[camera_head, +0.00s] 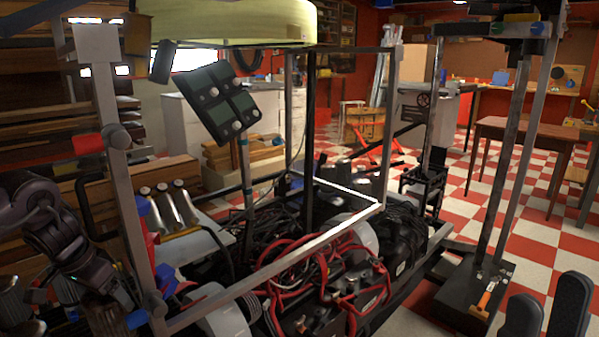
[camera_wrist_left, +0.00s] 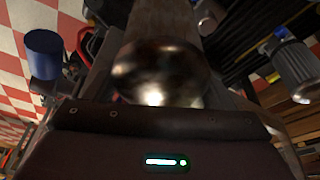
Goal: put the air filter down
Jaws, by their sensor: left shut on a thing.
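My left gripper (camera_head: 112,292) is low at the left, beside a grey upright post of the frame. Its fingertips are mostly hidden there. In the left wrist view a round, shiny, dark metallic thing (camera_wrist_left: 160,72) fills the space right in front of the gripper; I take it for the air filter, and the gripper is shut on it. In the head view I cannot make out the held filter. My right gripper (camera_head: 546,312) shows as two dark rounded fingers, apart and empty, at the bottom right.
A metal frame (camera_head: 270,262) encloses red and black cables (camera_head: 325,275). Silver cylinders (camera_head: 172,208) stand behind the left post. A pale round duct (camera_head: 235,22) hangs above. A dark base with an upright (camera_head: 475,290) stands at right; checkered floor (camera_head: 545,235) is open beyond.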

